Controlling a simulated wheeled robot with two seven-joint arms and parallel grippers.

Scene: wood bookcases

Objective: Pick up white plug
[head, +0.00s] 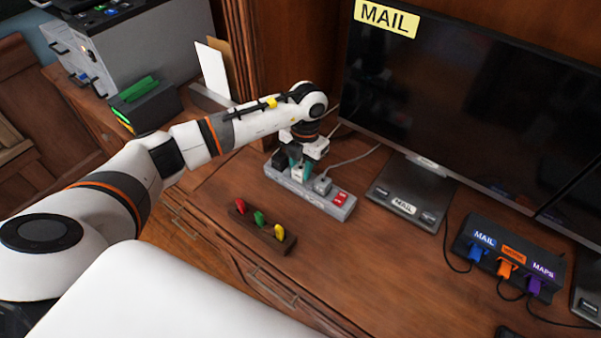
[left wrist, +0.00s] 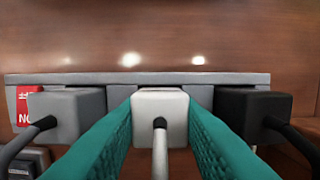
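The white plug (head: 297,174) sits in the grey power strip (head: 313,197) on the desk, between a black plug (head: 279,158) and a grey plug (head: 322,185). In the left wrist view the white plug (left wrist: 160,103) is in the middle, with its cable running toward the camera. My left gripper (left wrist: 160,118) has one teal finger on each side of it, and both fingertips look pressed to its sides. In the head view my left gripper (head: 300,165) points down over the strip. My right gripper is not in view.
A monitor (head: 440,90) on its stand (head: 400,200) is to the right of the strip. A wooden holder (head: 262,232) with red, green and yellow pieces lies in front. A black box with several labelled plugs (head: 510,250) is at right. Bare desk lies between.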

